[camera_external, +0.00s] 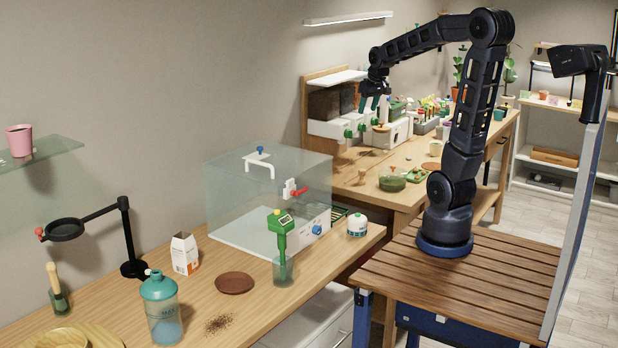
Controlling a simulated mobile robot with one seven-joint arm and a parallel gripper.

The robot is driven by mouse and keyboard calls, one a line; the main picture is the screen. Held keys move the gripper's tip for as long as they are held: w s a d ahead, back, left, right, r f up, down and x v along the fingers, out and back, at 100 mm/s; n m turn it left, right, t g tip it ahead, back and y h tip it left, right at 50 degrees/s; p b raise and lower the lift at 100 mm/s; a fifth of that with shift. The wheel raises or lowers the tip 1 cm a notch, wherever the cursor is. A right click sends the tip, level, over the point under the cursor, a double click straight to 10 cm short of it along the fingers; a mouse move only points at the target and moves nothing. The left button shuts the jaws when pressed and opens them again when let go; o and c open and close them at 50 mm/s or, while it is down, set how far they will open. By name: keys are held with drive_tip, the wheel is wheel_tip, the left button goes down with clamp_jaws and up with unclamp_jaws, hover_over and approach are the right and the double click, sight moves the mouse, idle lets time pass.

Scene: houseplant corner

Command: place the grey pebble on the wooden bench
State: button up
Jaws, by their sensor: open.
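A wooden bench (348,190) runs along the wall at the back, and my arm reaches over its left part. My gripper (373,106) hangs above it in front of the white dispensers, fingers pointing down. It is open and seems empty. I cannot pick out the grey pebble for certain; a tiny pale lump (408,158) on the back bench is too small to identify. The bench surface directly behind the dispensers is hidden.
A clear box (265,185) stands on the front wooden counter (130,305). A green bowl (392,182), white dispensers (335,129) and several small pots crowd the back bench. A magnifier lamp (125,230) and teal bottle (162,305) stand at front left.

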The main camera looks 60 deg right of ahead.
drive_tip(key=s+a+n+y, duration=0.1)
drive_tip(key=s+a+n, duration=0.2)
drive_tip(key=s+a, duration=1.3)
drive_tip(key=shift+s+f+t, duration=0.15)
drive_tip(key=shift+s+t, duration=0.25)
drive_tip(key=shift+s, duration=0.05)
